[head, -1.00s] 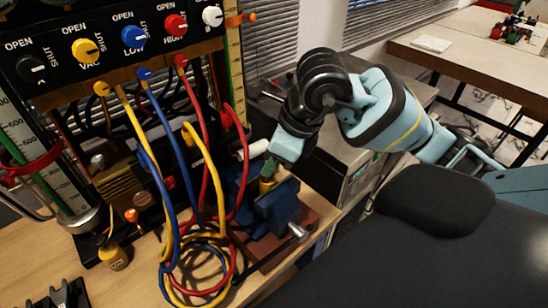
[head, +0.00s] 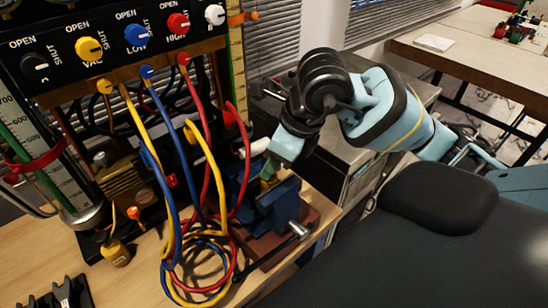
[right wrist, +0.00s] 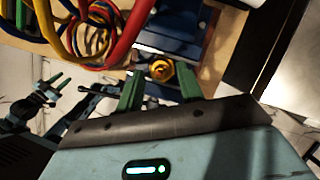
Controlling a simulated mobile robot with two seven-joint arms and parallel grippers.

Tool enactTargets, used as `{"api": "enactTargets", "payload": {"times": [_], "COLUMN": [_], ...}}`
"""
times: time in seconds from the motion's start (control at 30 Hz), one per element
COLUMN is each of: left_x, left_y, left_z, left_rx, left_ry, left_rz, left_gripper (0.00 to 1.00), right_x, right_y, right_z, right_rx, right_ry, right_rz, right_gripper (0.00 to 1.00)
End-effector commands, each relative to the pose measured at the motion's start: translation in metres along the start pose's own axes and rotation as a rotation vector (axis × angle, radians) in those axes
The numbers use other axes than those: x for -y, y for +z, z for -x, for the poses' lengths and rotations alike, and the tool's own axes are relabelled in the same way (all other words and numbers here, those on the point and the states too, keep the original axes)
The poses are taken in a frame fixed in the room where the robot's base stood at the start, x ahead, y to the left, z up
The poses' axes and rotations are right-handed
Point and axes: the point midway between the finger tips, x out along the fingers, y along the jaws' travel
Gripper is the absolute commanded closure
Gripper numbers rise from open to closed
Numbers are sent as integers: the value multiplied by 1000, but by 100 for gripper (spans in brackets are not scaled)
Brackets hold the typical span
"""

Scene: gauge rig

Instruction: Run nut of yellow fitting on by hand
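The yellow fitting (right wrist: 161,69) sits upright in the blue vise (right wrist: 190,43), with a round opening facing the camera. In the head view the vise (head: 277,207) stands on the bench and the fitting (head: 268,184) is mostly hidden by my right gripper. My right gripper (right wrist: 160,88) is open, its green fingers on either side of the fitting, with gaps visible. In the head view this gripper (head: 266,166) points down at the vise. My left gripper (right wrist: 55,82) shows small in the right wrist view, its green fingers apart; it is out of the head view.
Yellow, blue and red hoses (head: 185,190) hang from the valve panel (head: 110,45) and coil left of the vise. A grey box (head: 350,160) is behind the vise.

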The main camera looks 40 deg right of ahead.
Motion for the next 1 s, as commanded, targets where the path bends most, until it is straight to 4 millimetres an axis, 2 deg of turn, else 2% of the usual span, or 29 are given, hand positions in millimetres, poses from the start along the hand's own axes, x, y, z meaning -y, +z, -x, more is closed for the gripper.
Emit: {"api": "enactTargets", "payload": {"times": [0.17, 0.6, 0.77, 1.0], "left_x": [0, 1, 1, 1], "left_y": [-1, -10, -11, -10], "left_z": [0, 2, 3, 3], "left_rx": [-2, -18, -19, -16], "left_ry": [0, -2, -2, -2], "left_rz": [0, -2, -3, -2], "left_gripper": [63, 63, 63, 63], "right_x": [0, 0, 0, 0], "right_y": [0, 1, 0, 0], "right_z": [5, 68, 78, 78], "right_rx": [1, 4, 1, 0], "right_ry": [-1, -3, -1, 0], "right_rz": [0, 1, 0, 0], "right_gripper": [63, 63, 63, 63]}}
